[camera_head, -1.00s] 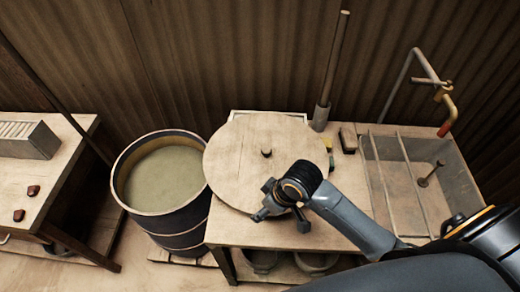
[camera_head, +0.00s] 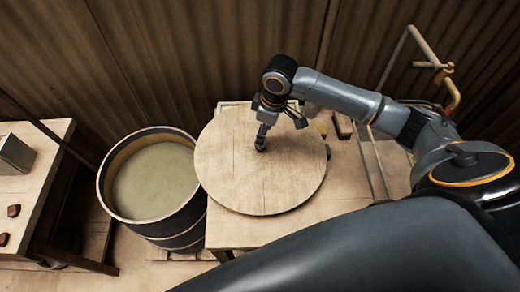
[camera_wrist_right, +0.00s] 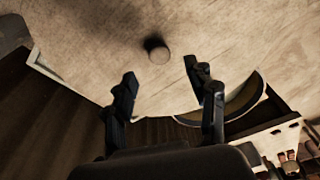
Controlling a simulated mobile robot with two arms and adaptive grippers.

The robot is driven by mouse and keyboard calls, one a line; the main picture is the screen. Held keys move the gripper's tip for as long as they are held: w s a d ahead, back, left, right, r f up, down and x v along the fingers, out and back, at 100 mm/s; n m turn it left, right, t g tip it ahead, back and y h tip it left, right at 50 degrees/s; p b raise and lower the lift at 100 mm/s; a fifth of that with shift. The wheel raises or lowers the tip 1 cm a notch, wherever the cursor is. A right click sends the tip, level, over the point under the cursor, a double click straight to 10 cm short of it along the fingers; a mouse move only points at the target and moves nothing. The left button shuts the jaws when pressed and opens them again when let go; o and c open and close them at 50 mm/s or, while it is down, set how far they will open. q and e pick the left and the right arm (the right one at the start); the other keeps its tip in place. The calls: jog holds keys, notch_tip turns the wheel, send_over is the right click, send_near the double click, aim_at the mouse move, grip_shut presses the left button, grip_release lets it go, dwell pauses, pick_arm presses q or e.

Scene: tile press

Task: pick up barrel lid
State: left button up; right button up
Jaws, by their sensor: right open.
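The barrel lid (camera_head: 265,188) is a round, flat wooden disc with a small knob, lying on the wooden table beside the open barrel (camera_head: 172,232). My right gripper (camera_head: 281,126) is over the back part of the lid, close to the knob, and partly covers it in the head view. In the right wrist view the lid (camera_wrist_right: 235,35) fills the upper part, and the knob (camera_wrist_right: 158,50) stands just beyond and between the fingertips of the open, empty gripper (camera_wrist_right: 158,72). No contact with the knob shows. My left gripper is not in view.
The barrel holds greenish-grey liquid. A sink with a pipe tap (camera_head: 447,85) is at the right, partly behind my right arm. Another wooden table (camera_head: 30,180) with small reddish pieces is at the left. A corrugated wall closes off the back.

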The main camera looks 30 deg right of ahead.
notch_tip(320, 180, down, 2)
jog(key=shift+w+a+f, duration=0.1)
jog(key=shift+w+a, duration=0.05)
jog(key=shift+f, duration=0.55)
jog(key=f, duration=0.1)
jog(key=f+p, duration=0.1)
jog(key=f, duration=0.1)
jog(key=shift+w+a+f, duration=0.2)
jog(key=shift+w+f, duration=0.1)
jog(key=shift+f, duration=0.4)
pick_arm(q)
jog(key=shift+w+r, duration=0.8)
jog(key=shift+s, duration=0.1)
pick_arm(e)
jog(key=shift+c, duration=0.2)
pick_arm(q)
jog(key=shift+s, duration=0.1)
pick_arm(e)
grip_shut()
jog(key=shift+w+r, duration=0.1)
